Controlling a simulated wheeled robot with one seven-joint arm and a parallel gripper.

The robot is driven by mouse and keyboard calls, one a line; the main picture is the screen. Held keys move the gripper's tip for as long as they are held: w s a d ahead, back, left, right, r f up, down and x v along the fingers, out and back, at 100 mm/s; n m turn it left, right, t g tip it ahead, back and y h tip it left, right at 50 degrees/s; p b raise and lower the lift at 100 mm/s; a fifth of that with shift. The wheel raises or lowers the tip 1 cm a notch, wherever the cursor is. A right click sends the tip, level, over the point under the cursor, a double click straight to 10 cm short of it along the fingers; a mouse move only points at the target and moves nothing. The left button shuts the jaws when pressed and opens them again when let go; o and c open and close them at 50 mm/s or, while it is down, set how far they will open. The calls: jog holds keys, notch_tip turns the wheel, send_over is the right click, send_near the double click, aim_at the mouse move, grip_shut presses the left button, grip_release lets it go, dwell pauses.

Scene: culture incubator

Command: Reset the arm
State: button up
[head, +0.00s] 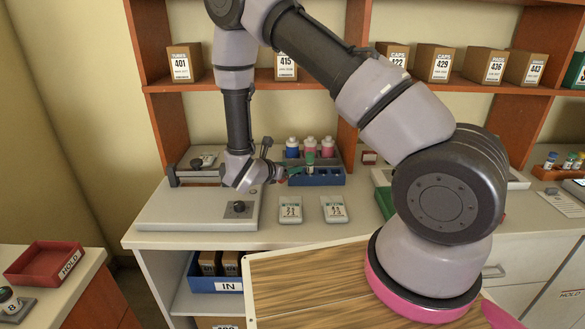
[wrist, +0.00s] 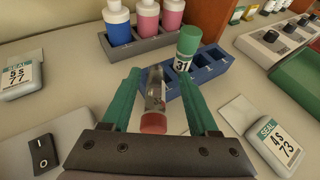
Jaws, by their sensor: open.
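My gripper (wrist: 158,75) is open, its two green fingers apart above the counter. In the head view my gripper (head: 288,170) is low over the counter, just left of a blue rack (head: 322,181). In the wrist view a clear vial with a red end (wrist: 154,98) shows between the fingers; I cannot tell whether it touches either one. A green-capped tube labelled 31 (wrist: 187,48) stands upright in the blue rack (wrist: 212,70), just beyond the right finger. My arm reaches forward and bends down over the counter.
Bottles (head: 310,147) stand in a grey holder behind the rack. Two SEAL-labelled pieces (head: 290,209) (head: 334,208) lie in front. A grey device (head: 190,212) is at left. Shelves with boxes (head: 435,64) rise behind. A wooden board (head: 300,285) is near me; a red HOLD tray (head: 45,262) is far left.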

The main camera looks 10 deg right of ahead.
jog(key=v, duration=0.9)
jog(key=s+d+r+m+g+y, duration=0.1)
jog(key=s+d+r+m+g, duration=0.25)
jog(key=d+r+m, duration=0.45)
jog(key=s+d+r+m+g+y, duration=0.1)
jog(key=s+d+r+m+g, duration=0.2)
jog(key=d+r+m+g, duration=0.35)
jog(key=s+r+m+t+y, duration=0.3)
jog(key=s+r+m, duration=0.3)
jog(key=r+m, duration=0.2)
jog(key=s+r+m+t+y, duration=0.4)
jog(key=s+r+m+y, duration=0.2)
jog(key=r, duration=0.6)
jog(key=m, duration=0.2)
jog(key=shift+a+r+m+t+y, duration=0.3)
jog(key=shift+m, duration=0.05)
